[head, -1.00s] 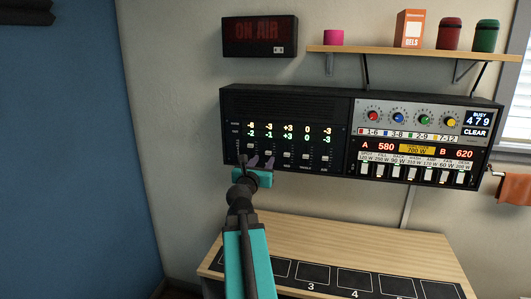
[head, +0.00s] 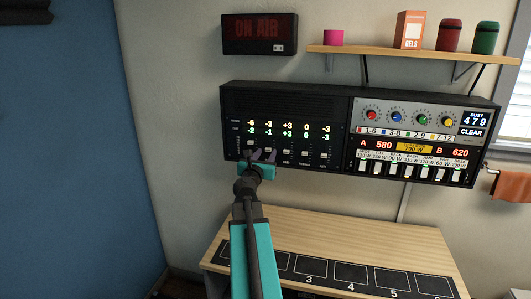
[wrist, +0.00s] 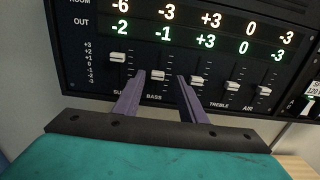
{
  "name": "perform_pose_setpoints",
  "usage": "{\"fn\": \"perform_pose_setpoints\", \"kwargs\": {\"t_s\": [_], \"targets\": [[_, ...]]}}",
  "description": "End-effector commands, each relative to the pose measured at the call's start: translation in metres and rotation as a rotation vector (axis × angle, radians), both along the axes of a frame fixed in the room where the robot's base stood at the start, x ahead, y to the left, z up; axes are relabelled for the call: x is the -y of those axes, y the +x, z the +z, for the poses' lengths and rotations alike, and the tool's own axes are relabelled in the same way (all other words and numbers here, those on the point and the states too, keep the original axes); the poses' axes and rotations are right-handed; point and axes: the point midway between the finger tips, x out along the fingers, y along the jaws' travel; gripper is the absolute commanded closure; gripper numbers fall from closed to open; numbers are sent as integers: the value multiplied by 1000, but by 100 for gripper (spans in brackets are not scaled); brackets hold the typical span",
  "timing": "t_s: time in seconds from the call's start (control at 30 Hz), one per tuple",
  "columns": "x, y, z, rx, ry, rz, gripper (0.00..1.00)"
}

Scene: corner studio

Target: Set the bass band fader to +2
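The bass fader knob (wrist: 158,75) is a small white cap on the black panel, second from the left. It also shows in the head view (head: 268,150). Its OUT readout (wrist: 163,36) shows -1 in green, below a ROOM readout (wrist: 166,12) of -3. My gripper (wrist: 161,75) is open, its two purple fingers on either side of the bass knob. The knob shows between the fingertips with gaps on both sides; I cannot tell whether the fingertips reach its depth. In the head view my gripper (head: 264,156) is at the panel's lower left.
The sub fader knob (wrist: 118,57) sits left of the left finger, with OUT at -2. The mid fader knob (wrist: 197,80) is close by the right finger. Treble (wrist: 232,87) and air (wrist: 264,90) knobs are further right. A wooden table (head: 330,240) stands below.

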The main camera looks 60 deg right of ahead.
Motion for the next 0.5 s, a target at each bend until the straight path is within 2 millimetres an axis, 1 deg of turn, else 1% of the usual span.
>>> {"fn": "perform_pose_setpoints", "kwargs": {"t_s": [0.03,0.2,0.5], "targets": [[6,3,1,-1,0,-1,62],[18,6,0,-1,1,0,62],[25,8,0,0,1,1,62]]}}
